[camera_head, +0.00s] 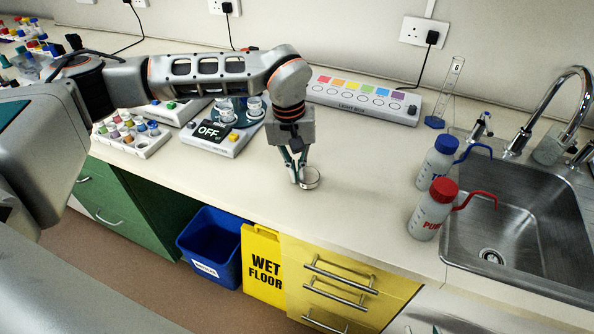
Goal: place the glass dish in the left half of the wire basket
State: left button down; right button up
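A small round dish (311,180), which looks like the glass dish, is on or just above the pale benchtop near its front edge, above the yellow drawers. My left gripper (298,178) points down at the dish's left side. Its fingertips are close together and overlap the dish's left edge in this view. I cannot tell whether they grip its wall or only stand beside it. No wire basket shows in this view. My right gripper is not in view.
The sink (520,230) is at the right, with a blue-capped bottle (436,163) and a red-capped bottle (432,212) beside it. A light box (365,98) stands at the back. A device reading OFF (215,140) and a vial rack (132,135) stand left. The bench right of the dish is clear.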

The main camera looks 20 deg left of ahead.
pick_arm(q)
jog(key=shift+f, duration=0.15)
jog(key=c, duration=2.5)
grip_release()
jog(key=shift+c, duration=0.2)
jog(key=shift+o, duration=1.3)
